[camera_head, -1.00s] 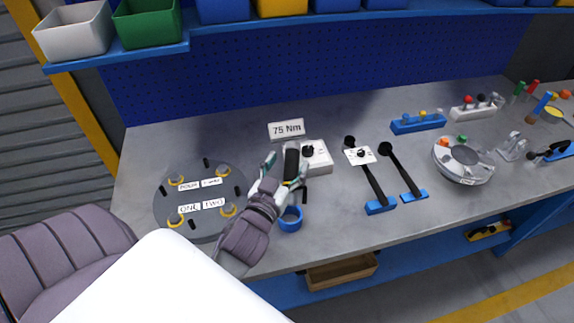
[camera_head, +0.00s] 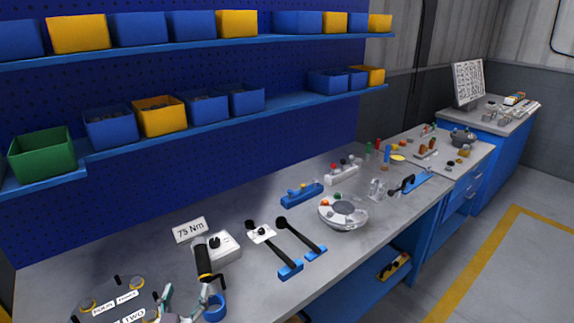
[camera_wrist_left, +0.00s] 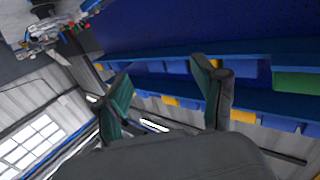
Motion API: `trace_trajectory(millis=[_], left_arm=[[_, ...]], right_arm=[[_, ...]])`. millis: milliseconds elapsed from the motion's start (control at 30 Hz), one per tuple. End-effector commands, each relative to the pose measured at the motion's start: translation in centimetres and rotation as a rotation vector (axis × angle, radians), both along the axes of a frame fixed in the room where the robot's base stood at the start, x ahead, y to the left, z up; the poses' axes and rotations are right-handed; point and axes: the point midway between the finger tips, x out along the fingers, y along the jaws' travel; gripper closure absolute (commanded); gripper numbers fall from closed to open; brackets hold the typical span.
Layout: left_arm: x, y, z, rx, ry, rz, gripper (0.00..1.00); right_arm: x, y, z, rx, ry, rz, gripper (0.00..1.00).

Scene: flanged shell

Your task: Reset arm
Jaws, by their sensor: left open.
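My left gripper (camera_head: 188,292) is at the bottom of the head view, low over the bench, partly cut off by the frame edge. In the left wrist view its two green-padded fingers (camera_wrist_left: 163,92) stand wide apart with nothing between them. A black-handled tool with a yellow ring (camera_head: 203,262) is just beyond the fingertips. Whether they touch it is unclear. The flanged disc (camera_head: 97,312) with yellow ringed posts and number labels is partly in view at bottom left. My right gripper is not in view.
A blue ring (camera_head: 215,308) sits right of the gripper. A white box with a dial (camera_head: 222,247) and a "75 Nm" sign (camera_head: 190,230) stand behind. Bins line the shelves (camera_head: 230,105) above.

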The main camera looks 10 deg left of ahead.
Motion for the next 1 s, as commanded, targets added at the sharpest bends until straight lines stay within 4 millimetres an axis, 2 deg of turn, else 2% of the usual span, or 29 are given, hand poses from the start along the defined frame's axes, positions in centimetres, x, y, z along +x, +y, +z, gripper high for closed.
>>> trace_trajectory(millis=[33,100,200,300,433,600,867,1000], left_arm=[[-0.3,-0.1,-0.4,-0.004,0.03,0.004,0.3],[-1.1,-0.2,-1.6,-0.012,0.107,0.011,0.3],[-3.3,-1.0,-4.1,-0.027,0.291,0.011,0.3],[-6.5,-2.5,-7.0,-0.038,0.511,-0.02,0.3],[-10.6,-4.4,-9.4,-0.04,0.737,-0.081,0.3],[-15.2,-6.4,-11.0,-0.03,0.953,-0.167,0.3],[-22.1,-8.9,-11.9,-0.001,1.226,-0.314,0.3],[-21.3,-9.0,-15.9,-0.001,1.248,-0.315,0.3]], right_arm=[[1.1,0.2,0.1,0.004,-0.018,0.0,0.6],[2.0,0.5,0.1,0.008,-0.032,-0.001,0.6],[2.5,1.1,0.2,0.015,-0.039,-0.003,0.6],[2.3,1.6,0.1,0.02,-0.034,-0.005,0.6],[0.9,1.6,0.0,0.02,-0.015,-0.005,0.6],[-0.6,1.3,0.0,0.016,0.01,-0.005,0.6],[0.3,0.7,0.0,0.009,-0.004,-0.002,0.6],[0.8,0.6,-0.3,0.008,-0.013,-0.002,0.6]])
